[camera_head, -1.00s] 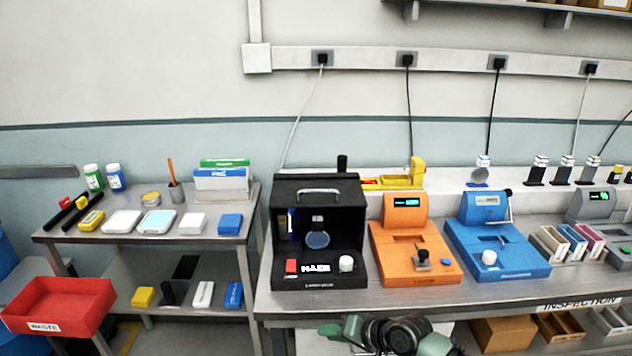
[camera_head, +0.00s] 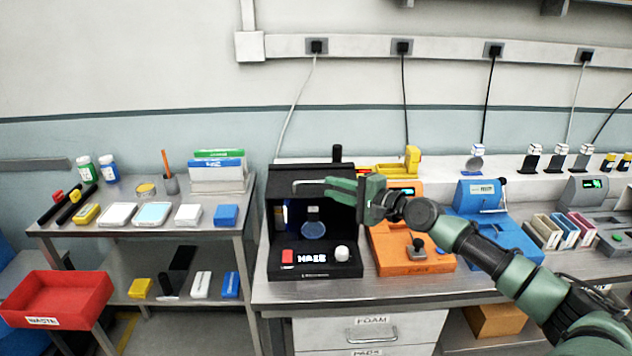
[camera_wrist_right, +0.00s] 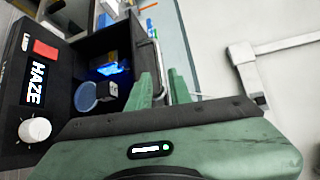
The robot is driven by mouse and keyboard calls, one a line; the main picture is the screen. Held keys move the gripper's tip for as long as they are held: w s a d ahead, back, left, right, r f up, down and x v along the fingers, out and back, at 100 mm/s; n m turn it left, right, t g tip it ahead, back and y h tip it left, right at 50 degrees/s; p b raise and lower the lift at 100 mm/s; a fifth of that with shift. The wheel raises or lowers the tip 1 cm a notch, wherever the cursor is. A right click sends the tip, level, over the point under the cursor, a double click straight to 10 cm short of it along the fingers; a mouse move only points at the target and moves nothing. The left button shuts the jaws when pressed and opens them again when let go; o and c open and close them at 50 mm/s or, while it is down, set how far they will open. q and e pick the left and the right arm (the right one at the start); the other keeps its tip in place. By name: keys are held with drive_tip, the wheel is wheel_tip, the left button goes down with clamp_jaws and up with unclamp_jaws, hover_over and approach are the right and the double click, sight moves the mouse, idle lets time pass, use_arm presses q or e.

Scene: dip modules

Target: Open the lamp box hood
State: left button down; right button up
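The lamp box (camera_head: 273,235) is a black box on the steel bench. Its front opening shows a blue-lit inside and a round glass disc (camera_head: 313,230). The hood (camera_head: 285,172) is on top, with a pale bar handle (camera_head: 303,184) along its upper front. My right gripper (camera_head: 335,187) is at the handle's right end, fingers pointing left, covering part of the hood. In the right wrist view its fingers (camera_wrist_right: 163,82) stand apart, with a pale bar (camera_wrist_right: 155,38) beyond their tips. I cannot tell whether they touch the handle. My left gripper is not in view.
An orange device (camera_head: 400,262) and a blue device (camera_head: 520,250) stand to the right, partly behind my right arm. A side table (camera_head: 150,229) with bottles and small boxes stands at left, a red waste bin (camera_head: 60,298) in front. A HAZE panel with a white knob (camera_head: 342,253) fronts the lamp box.

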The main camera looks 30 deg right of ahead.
sight(316, 183)
drive_tip(key=p+x, duration=0.1)
drive_tip(key=x, duration=0.5)
drive_tip(key=shift+w+a, duration=0.15)
drive_tip(key=shift+w, duration=0.05)
drive_tip(key=shift+f, duration=0.1)
clamp_jaws()
idle(1.2)
